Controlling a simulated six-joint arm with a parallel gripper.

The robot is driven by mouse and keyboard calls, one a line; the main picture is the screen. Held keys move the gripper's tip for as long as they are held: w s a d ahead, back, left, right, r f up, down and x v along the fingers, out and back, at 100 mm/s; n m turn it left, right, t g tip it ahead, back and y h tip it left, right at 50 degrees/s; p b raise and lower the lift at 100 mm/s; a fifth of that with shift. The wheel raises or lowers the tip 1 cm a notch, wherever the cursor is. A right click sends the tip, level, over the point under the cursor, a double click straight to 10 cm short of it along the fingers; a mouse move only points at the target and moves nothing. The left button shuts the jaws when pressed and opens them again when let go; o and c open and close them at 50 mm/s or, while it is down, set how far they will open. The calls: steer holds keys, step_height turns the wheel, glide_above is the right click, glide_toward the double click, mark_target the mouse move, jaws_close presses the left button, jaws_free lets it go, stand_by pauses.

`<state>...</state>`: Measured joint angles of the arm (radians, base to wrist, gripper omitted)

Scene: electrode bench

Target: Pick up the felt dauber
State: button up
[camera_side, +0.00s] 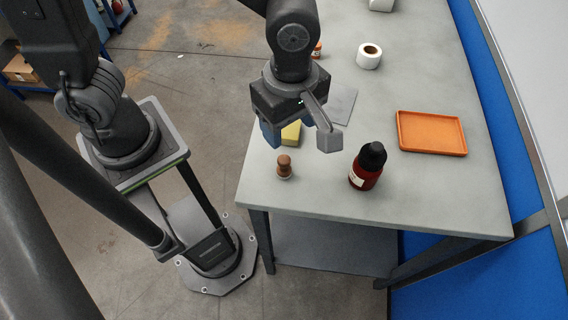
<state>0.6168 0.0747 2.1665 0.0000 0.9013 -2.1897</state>
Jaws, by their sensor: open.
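The felt dauber (284,167) stands upright near the front left corner of the grey table. It is small, with a brown rounded handle and a pale base. My gripper (300,139) is above the table, behind and to the right of the dauber in the picture. Its fingers are spread open with nothing held between them. The dauber is apart from the fingers and fully in view.
A dark red bottle with a black cap (368,167) stands right of the dauber. A yellow block (291,133) is partly hidden behind my gripper. An orange tray (432,147), a white tape roll (369,56) and a grey sheet (341,105) lie farther back on the table (430,205).

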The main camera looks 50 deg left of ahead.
mark_target(284, 159)
step_height(284, 159, down, 7)
steer(key=shift+a+f, duration=0.1)
steer(key=shift+f, duration=0.1)
steer(key=f, duration=0.4)
steer(key=shift+s+a+f, duration=0.1)
steer(key=shift+s+a, duration=0.1)
steer(key=shift+s, duration=0.15)
steer(key=shift+f, duration=0.5)
steer(key=shift+c, duration=0.3)
steer(key=c, duration=0.9)
